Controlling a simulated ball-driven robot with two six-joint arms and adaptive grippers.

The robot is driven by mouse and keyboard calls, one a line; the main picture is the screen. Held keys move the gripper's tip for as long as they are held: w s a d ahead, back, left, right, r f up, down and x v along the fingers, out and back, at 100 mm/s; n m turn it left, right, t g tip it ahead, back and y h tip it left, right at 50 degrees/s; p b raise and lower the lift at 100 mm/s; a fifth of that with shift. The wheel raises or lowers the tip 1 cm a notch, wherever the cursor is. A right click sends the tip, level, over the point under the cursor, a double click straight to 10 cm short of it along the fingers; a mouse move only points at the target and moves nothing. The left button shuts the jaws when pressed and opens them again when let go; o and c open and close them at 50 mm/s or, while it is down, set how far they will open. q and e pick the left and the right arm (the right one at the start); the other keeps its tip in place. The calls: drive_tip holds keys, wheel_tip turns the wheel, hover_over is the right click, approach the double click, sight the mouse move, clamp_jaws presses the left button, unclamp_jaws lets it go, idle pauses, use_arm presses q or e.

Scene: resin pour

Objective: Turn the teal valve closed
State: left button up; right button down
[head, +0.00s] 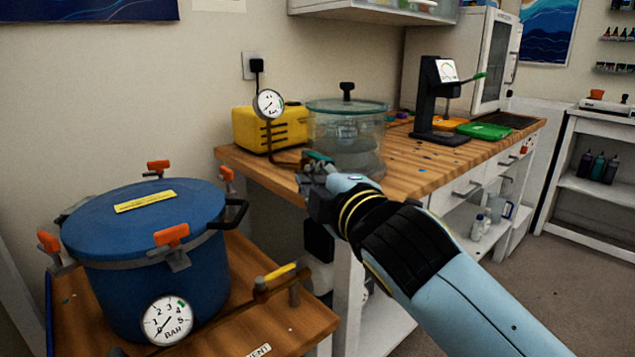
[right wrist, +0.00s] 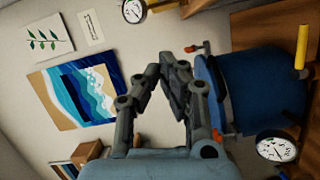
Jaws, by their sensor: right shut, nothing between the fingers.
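The teal valve handle (head: 318,157) shows just beyond my right gripper in the head view, on the brown pipe fitting beside the glass chamber (head: 346,135). The fingers partly hide it, and I cannot tell whether they touch it. I cannot read its turn angle. My right gripper (head: 314,178) is shut and empty at the bench's near edge. In the right wrist view its fingertips (right wrist: 172,60) meet with nothing between them, and the teal handle does not show there. My left gripper is not in view.
A blue pressure pot (head: 145,240) with orange clamps stands at the left. Near it is a yellow-handled valve (head: 281,273). A round gauge (head: 268,104) rises before the yellow pump (head: 285,128). A black stand (head: 433,105) is farther right on the wooden bench (head: 405,165).

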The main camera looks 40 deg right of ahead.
sight(318, 159)
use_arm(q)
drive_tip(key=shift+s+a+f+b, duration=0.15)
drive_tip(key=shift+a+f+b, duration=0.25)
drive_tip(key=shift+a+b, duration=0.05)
use_arm(e)
drive_tip(key=w+d+f, duration=0.1)
drive_tip(key=w+d, duration=0.5)
drive_tip(key=w, duration=0.3)
drive_tip(key=shift+d+p, duration=0.45)
drive_tip(key=shift+d, duration=0.2)
drive_tip(key=shift+f, duration=0.1)
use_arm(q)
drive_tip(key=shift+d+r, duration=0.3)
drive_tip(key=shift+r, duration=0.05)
